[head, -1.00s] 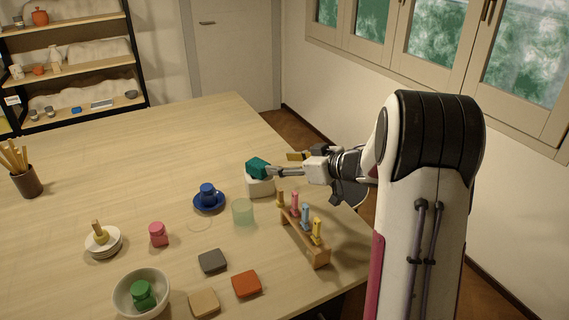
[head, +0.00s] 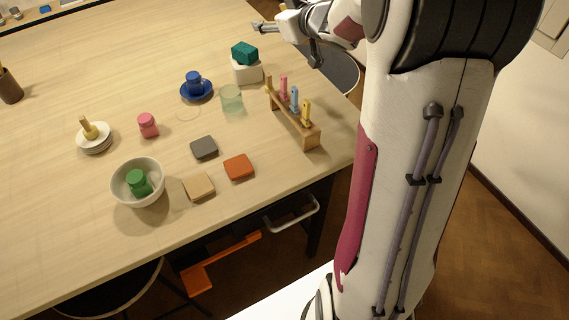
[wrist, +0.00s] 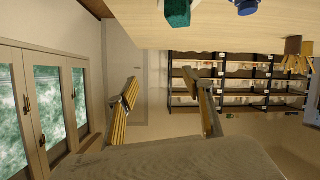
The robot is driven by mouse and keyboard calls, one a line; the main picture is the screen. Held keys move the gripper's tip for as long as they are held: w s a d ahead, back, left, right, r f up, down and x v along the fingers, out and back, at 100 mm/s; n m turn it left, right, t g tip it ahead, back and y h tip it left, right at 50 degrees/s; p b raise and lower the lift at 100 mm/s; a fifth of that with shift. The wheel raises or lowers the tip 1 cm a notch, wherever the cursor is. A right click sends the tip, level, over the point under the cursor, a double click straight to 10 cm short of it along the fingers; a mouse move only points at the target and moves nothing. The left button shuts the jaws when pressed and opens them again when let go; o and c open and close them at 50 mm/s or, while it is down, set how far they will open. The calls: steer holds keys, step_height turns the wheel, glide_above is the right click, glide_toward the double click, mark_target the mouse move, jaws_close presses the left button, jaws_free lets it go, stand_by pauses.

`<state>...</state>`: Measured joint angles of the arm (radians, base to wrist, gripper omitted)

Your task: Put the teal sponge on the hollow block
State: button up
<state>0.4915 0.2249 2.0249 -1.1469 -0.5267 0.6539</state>
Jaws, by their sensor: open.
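The teal sponge (head: 244,53) rests on top of the white hollow block (head: 247,75) near the table's far right side. The sponge also shows at the top edge of the wrist view (wrist: 178,12). My gripper (head: 256,27) is open and empty. It is above and behind the sponge in the head view, apart from it. In the wrist view my gripper's two fingers (wrist: 160,100) are spread wide with nothing between them. The block's opening cannot be made out.
A wooden rack (head: 297,125) with several coloured pegs stands right of the block. A green glass (head: 232,100) and a blue cup (head: 194,82) on a saucer stand nearby. A bowl (head: 125,190) holds a green jar. Flat tiles (head: 204,148) lie in front.

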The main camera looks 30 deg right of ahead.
steer(key=s+a+r+m+g+h, duration=0.1)
steer(key=s+a+r+m+h, duration=0.15)
steer(key=s, duration=0.45)
steer(key=s+a+r+m+g+h, duration=0.1)
steer(key=s+a+r+g+h, duration=0.15)
steer(key=s, duration=0.55)
steer(key=s+a+f+g+y, duration=0.1)
steer(key=s+a+f, duration=0.1)
steer(key=s+a, duration=0.2)
steer(key=s+a+f+g+y, duration=0.2)
steer(key=s+a, duration=0.3)
steer(key=s, duration=0.6)
steer(key=s+a+f+g+y, duration=0.1)
steer(key=s+a+f, duration=0.3)
steer(key=s, duration=0.4)
steer(key=shift+s+a+f+n+y, duration=0.25)
steer(key=shift+a+n+y, duration=0.05)
steer(key=shift+a+n, duration=0.1)
steer(key=shift+g, duration=0.25)
